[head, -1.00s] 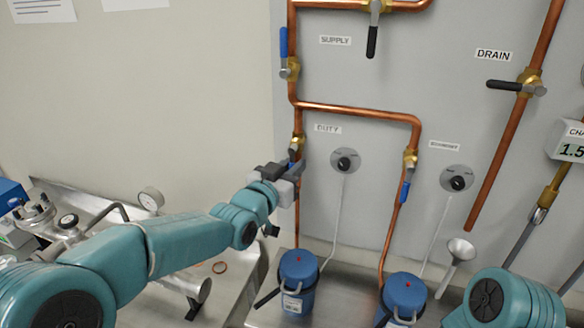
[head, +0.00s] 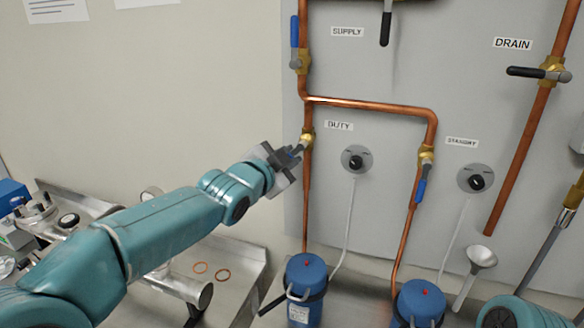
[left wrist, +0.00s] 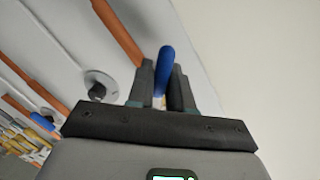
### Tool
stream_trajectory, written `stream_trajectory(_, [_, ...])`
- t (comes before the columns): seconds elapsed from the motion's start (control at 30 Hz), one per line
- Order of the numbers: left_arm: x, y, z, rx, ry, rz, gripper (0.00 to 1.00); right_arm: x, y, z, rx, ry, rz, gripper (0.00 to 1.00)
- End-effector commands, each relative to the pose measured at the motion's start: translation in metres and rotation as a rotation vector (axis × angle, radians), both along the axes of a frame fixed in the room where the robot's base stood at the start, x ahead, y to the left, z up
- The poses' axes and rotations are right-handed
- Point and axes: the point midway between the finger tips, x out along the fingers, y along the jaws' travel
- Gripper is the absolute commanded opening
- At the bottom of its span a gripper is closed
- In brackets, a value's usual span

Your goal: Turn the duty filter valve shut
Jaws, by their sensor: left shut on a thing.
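The duty valve (head: 307,137) is a brass body on the left copper pipe, beside the DUTY label (head: 339,126). Its blue lever (left wrist: 165,65) stands between my left gripper's fingers in the left wrist view. My left gripper (head: 292,152) is shut on this lever, just below and left of the brass body in the head view. The gripper covers most of the lever there, so its exact angle is hard to tell; it looks tilted off the pipe line. The right gripper is out of view.
The standby valve (head: 426,155) has its blue lever hanging down along the pipe. A round duty knob (head: 356,159) sits right of the gripper. Two blue filter housings (head: 305,280) (head: 420,300) stand below. The drain valve (head: 553,70) has a black lever lying crosswise.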

Motion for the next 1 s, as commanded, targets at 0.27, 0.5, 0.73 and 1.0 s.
stream_trajectory(0.27, [0.002, 0.006, 0.009, 0.249, -0.083, 0.0, 0.0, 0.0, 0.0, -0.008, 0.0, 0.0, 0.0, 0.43])
stream_trajectory(0.5, [0.003, 0.01, 0.017, 0.456, -0.149, 0.0, 0.0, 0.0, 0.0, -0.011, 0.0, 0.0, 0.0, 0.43])
stream_trajectory(0.73, [0.004, 0.012, 0.025, 0.62, -0.202, -0.001, 0.0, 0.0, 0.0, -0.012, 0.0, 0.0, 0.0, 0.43])
stream_trajectory(1.0, [0.004, 0.012, 0.03, 0.741, -0.241, 0.0, 0.0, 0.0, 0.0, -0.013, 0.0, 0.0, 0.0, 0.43])
